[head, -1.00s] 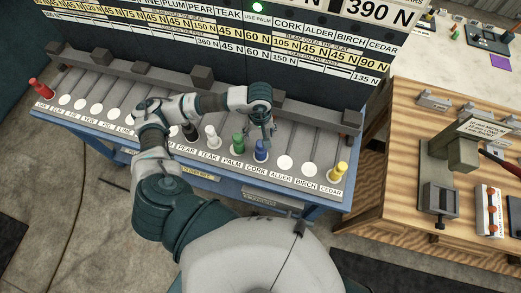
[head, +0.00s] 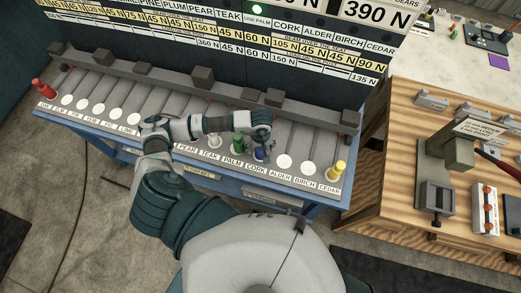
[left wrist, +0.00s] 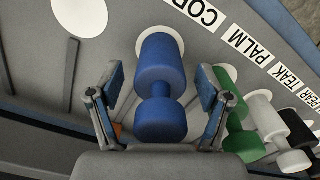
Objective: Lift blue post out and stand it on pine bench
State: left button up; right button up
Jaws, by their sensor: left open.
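The blue post (left wrist: 161,75) stands on a white disc at the CORK label, and in the left wrist view it lies between the two fingers of my open left gripper (left wrist: 158,92), with a gap on each side. In the head view the blue post (head: 260,154) is partly hidden by my left gripper (head: 266,143), which is right over it. The pine bench (head: 397,140) is at the right, with bare wood along its left side. My right gripper is not in view.
A green post (head: 239,146) at PALM and a white post (head: 214,141) at TEAK stand close by on the left. A yellow post (head: 337,171) and a red post (head: 43,88) stand at the row's ends. A grey fixture (head: 437,196) occupies part of the bench.

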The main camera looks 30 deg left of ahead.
pick_arm(q)
grip_shut()
